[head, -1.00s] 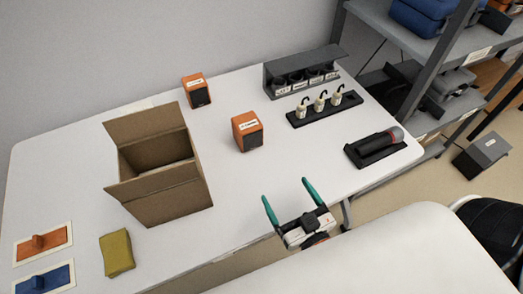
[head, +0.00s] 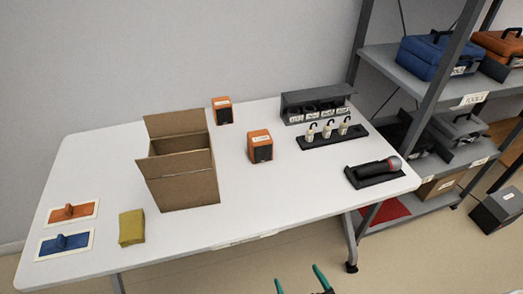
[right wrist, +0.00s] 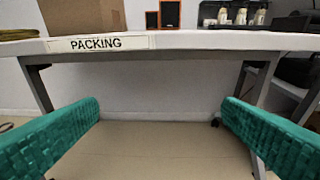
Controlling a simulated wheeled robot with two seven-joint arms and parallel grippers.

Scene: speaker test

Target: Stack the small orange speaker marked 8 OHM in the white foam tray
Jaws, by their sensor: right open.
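Two orange speakers with dark fronts stand upright on the white table (head: 110,170): a nearer one (head: 260,146) right of the cardboard box, and one farther back (head: 222,110). Their labels are too small to read, so I cannot tell which is marked 8 OHM. Both also show at the top of the right wrist view, the larger orange one (right wrist: 170,14) partly in front. No white foam tray is visible; the box's inside is mostly hidden. My right gripper (head: 299,280) is open and empty, in front of and below the table edge. My left gripper is out of view.
An open cardboard box (head: 182,182) stands mid-table. A yellow block (head: 131,228) and orange (head: 73,212) and blue (head: 65,243) pieces lie left. Small white bottles (head: 328,131) and a microphone (head: 375,170) are right. A grey shelf (head: 440,90) stands beyond the table's right end.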

